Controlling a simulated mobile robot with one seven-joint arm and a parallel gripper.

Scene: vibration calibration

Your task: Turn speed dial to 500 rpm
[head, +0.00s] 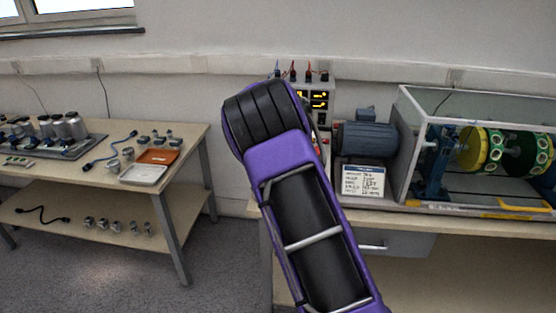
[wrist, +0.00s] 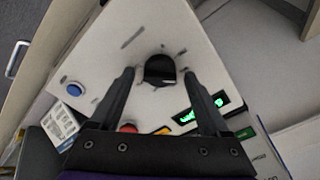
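The speed dial (wrist: 160,69) is a round black knob on a light control panel (wrist: 113,52), seen in the wrist view. My gripper (wrist: 157,78) has its two black fingers spread, one on each side of the dial. I cannot tell whether the fingertips touch it. A green lit display (wrist: 205,107) sits on the panel beside the right finger; its digits are too blurred to read. In the head view my purple arm hides the dial and most of the control box; its upper part with lit displays (head: 319,100) shows behind the arm.
In the head view, a blue motor (head: 366,137), a label card (head: 363,181) and a clear-walled rig (head: 400,150) stand right of the control box. A side table (head: 120,196) stands left.

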